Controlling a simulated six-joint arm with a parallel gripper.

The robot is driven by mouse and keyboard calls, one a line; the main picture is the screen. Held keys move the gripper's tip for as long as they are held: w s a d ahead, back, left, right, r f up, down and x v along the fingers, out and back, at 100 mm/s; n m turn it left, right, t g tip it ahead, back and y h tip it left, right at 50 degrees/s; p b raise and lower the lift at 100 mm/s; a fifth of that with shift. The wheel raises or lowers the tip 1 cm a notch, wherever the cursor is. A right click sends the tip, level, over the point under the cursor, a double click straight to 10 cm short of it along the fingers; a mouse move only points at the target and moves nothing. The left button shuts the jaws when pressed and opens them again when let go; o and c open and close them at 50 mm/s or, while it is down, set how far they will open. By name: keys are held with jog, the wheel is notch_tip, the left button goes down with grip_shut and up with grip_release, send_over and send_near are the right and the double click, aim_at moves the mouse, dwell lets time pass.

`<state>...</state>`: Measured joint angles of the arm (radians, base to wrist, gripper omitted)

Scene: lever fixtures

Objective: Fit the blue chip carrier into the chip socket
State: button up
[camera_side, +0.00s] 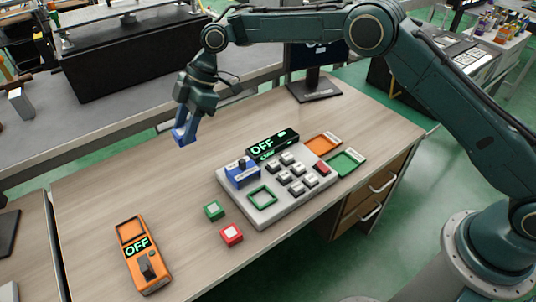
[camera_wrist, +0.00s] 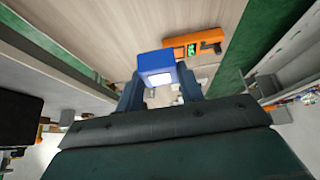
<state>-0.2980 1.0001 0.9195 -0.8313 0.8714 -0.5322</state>
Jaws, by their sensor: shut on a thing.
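The blue chip carrier (camera_side: 182,138) is a small blue block, held in the air above the back left part of the desk. It also shows in the wrist view (camera_wrist: 156,66), with a pale patch on one face. My gripper (camera_side: 186,130) is shut on it, one dark blue finger on each side in the wrist view. A green-rimmed square (camera_side: 262,196) on the grey panel (camera_side: 282,210) looks like the chip socket and appears empty. It lies well to the right of and below my gripper in the side view.
A red block (camera_side: 231,235) and a green block (camera_side: 214,210) sit left of the panel. The panel carries a blue lever box (camera_side: 242,174), grey keys and an OFF display (camera_side: 270,145). An orange device (camera_side: 143,262) stands front left. Orange (camera_side: 322,144) and green (camera_side: 345,162) trays lie behind.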

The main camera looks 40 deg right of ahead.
jog(key=s+d+f+m+t+h, duration=0.1)
jog(key=d+m+t, duration=0.2)
jog(key=d+m, duration=0.45)
jog(key=s+d+f+m+t+h, duration=0.15)
jog(key=d+m, duration=0.25)
jog(key=d, duration=0.6)
jog(key=s+d+m+h, duration=0.1)
jog(key=s+d+m, duration=0.2)
jog(key=s+d, duration=0.2)
jog(key=s+d+m+t+h, duration=0.1)
jog(key=s+d+m+h, duration=0.1)
jog(key=s+d, duration=0.3)
jog(key=d+m, duration=0.1)
jog(key=d, duration=0.3)
jog(key=shift+d+f, duration=0.4)
jog(key=shift+w+m+t+h, duration=0.1)
jog(key=shift+m+t+h, duration=0.15)
jog(key=w+r, duration=0.1)
jog(key=w, duration=0.8)
jog(key=w+a+r, duration=0.1)
jog(key=w+r, duration=0.1)
jog(key=w, duration=0.7)
jog(key=shift+r, duration=0.3)
notch_tip(320, 180, down, 20)
jog(key=shift+f, duration=0.2)
